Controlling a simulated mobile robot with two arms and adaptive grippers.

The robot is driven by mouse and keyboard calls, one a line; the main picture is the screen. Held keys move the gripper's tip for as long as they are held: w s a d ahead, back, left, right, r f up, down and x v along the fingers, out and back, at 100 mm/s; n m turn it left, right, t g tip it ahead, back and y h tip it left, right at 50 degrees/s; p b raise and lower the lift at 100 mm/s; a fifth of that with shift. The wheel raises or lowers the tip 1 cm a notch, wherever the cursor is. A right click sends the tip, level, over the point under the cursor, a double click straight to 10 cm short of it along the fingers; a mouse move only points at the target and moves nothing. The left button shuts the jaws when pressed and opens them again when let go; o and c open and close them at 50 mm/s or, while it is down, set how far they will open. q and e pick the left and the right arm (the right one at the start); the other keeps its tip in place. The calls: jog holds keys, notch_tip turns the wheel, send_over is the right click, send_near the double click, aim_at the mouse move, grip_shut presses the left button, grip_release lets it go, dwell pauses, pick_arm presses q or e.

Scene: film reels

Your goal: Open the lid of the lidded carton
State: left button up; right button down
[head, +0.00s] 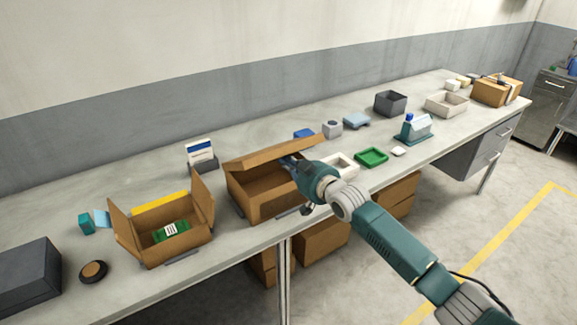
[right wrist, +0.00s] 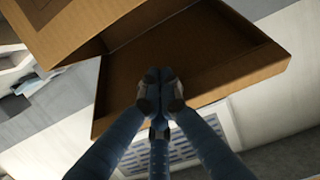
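The lidded carton (head: 262,206) is a brown cardboard box near the middle of the table's front edge. Its lid (head: 272,152) is raised part way and tilted, with a dark gap showing below it. My right gripper (head: 289,163) reaches in from the right at the gap, just under the lid's right part. In the right wrist view its fingertips (right wrist: 159,88) are together, with nothing visible between them, in front of the carton's brown interior (right wrist: 205,60). Whether they touch the lid is hidden. My left gripper is out of view.
An open carton (head: 150,243) with a green item inside stands to the left. A white tray (head: 343,161) and a green tray (head: 371,157) lie to the right. Behind stand a blue-white card box (head: 200,152) and a grey bin (head: 390,102).

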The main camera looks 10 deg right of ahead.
jog(key=shift+r, duration=0.1)
jog(key=shift+w+a+r+b, duration=0.15)
jog(key=shift+w+a+r, duration=0.1)
jog(key=shift+w+r, duration=0.35)
jog(key=shift+w+a+r+b, duration=0.25)
jog(key=shift+w+r, duration=0.25)
jog(key=shift+w, duration=0.25)
jog(key=shift+w+a+r+b, duration=0.1)
jog(key=shift+w+a+r, duration=0.15)
jog(key=shift+w+r, duration=0.35)
jog(key=w+b, duration=0.2)
jog(key=w+a+r+b, duration=0.1)
jog(key=shift+w+a, duration=0.1)
jog(key=shift+w, duration=0.25)
jog(key=shift+w+a+r+b, duration=0.2)
jog(key=shift+w+r+b, duration=0.1)
jog(key=shift+w+b, duration=0.1)
jog(key=shift+w+r, duration=0.1)
jog(key=shift+r, duration=0.05)
